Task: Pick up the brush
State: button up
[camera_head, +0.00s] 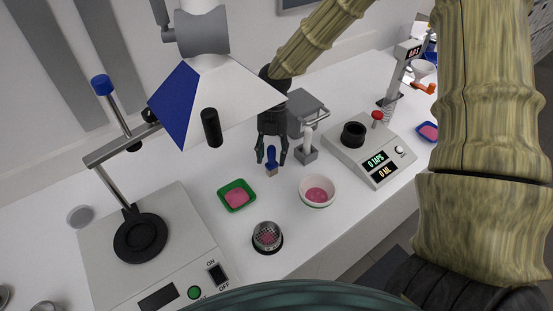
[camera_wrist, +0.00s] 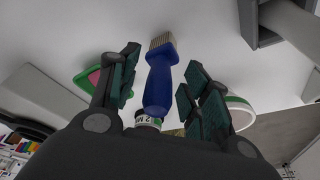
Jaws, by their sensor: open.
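The brush has a blue handle and pale bristles. In the head view the brush (camera_head: 271,158) stands on the white table with its handle up and bristles down. My gripper (camera_head: 271,156) is above it with the fingers pointing down on either side of the handle. In the wrist view the brush (camera_wrist: 160,78) lies between the two green-padded fingers of my gripper (camera_wrist: 158,88). The fingers are open, with gaps to the handle on both sides. The bristles reach beyond the fingertips.
A green tray (camera_head: 228,204) with pink powder and a white bowl (camera_head: 317,201) flank the brush at the front. A grey device (camera_head: 307,148) stands close on the right. A metal sieve cup (camera_head: 267,248) is nearer the table's front. A mixer scale (camera_head: 375,170) stands farther right.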

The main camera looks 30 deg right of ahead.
jog(key=shift+a, duration=0.15)
jog(key=c, duration=0.5)
grip_shut()
jog(key=shift+r, duration=0.15)
